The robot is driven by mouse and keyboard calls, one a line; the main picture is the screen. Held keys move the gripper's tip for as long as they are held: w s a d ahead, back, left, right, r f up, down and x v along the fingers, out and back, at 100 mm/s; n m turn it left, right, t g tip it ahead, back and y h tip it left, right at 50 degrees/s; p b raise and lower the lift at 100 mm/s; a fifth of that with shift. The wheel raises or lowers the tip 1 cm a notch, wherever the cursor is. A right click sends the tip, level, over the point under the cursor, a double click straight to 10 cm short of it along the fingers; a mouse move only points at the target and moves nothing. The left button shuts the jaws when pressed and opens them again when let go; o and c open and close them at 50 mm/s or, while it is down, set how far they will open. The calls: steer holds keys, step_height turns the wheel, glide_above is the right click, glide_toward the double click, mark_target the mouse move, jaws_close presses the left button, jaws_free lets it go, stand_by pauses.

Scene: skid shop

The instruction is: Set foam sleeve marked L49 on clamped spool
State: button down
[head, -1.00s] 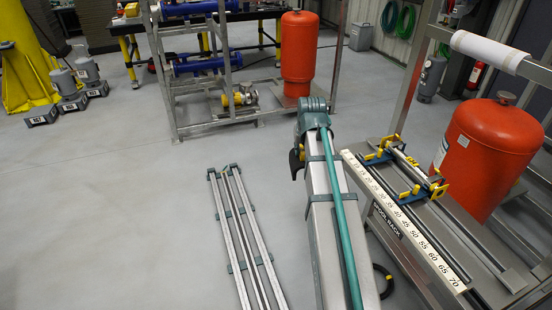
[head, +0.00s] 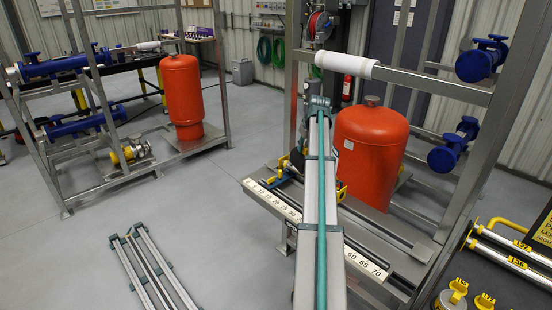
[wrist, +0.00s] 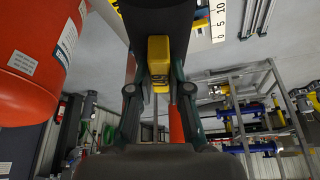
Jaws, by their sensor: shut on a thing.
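In the wrist view my gripper (wrist: 158,78) is shut on a dark piece with a yellow block (wrist: 158,52) at its middle. No marking on it is readable, so I cannot confirm L49. In the head view my arm hides most of the gripper; a black curved part (head: 297,164) shows left of the arm, above the bench. The clamped spool is largely hidden behind my arm; a yellow clamp (head: 341,190) shows at the bench, right of the arm. The held piece appears apart from the clamps.
A numbered scale (head: 275,202) runs along the bench front. A red tank (head: 370,150) stands close behind. A white roll (head: 347,64) wraps the rack's crossbar. Silver tubes with yellow labelled ends (head: 505,255) lie at right. Rails (head: 150,265) lie on the floor at left.

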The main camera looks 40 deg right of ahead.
steer(key=s+d+n+y, duration=0.1)
steer(key=d+n, duration=0.1)
steer(key=d, duration=0.6)
steer(key=shift+n+y, duration=0.3)
steer(key=shift+n, duration=0.6)
steer(key=shift+w+d+f+b, duration=0.1)
steer(key=shift+f+b, duration=0.35)
steer(key=shift+f, duration=2.15)
steer(key=shift+d+f+b, duration=0.1)
steer(key=shift+f+b, duration=0.3)
steer(key=shift+f, duration=2.2)
steer(key=shift+f, duration=0.1)
steer(key=shift+f+b, duration=0.35)
steer(key=shift+f+b, duration=0.4)
steer(key=shift+f, duration=0.5)
steer(key=shift+f, duration=0.35)
steer(key=shift+f+b, duration=0.35)
steer(key=shift+f, duration=0.05)
